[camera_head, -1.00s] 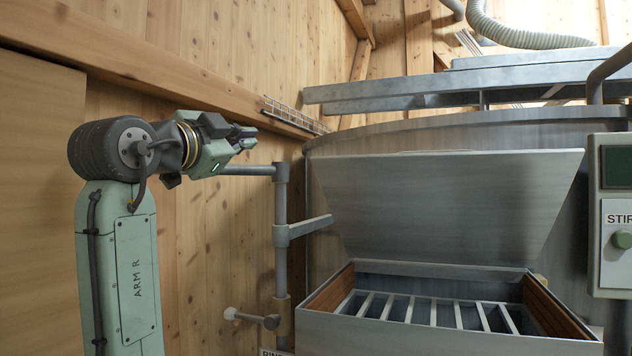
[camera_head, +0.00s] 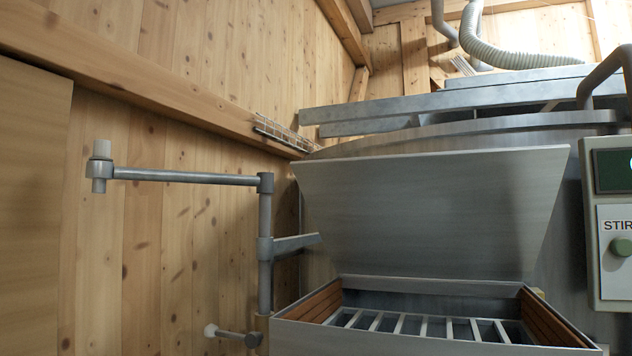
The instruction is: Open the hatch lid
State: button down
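The hatch lid (camera_head: 430,216) is a wide grey metal plate on the front of the feed mixer. It stands raised and leans back at the rear of the hatch opening. Below it the hatch box (camera_head: 335,341) is open, with wooden side walls and a grate of metal bars (camera_head: 424,327) showing inside. My gripper and arm are not in this view.
A grey pipe arm (camera_head: 185,177) with a pale end reaches left from an upright post (camera_head: 265,245). A lower pipe stub (camera_head: 232,334) sticks out left. Metal beams (camera_head: 450,98) cross above.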

aim_at(477, 215)
jog(key=i+l, duration=0.1)
jog(key=l, duration=0.25)
jog(key=i+l, duration=0.15)
jog(key=l, duration=0.15)
jog(key=i+l, duration=0.1)
jog(key=l, duration=0.25)
jog(key=i+l, duration=0.15)
jog(key=l, duration=0.15)
jog(key=u, duration=0.05)
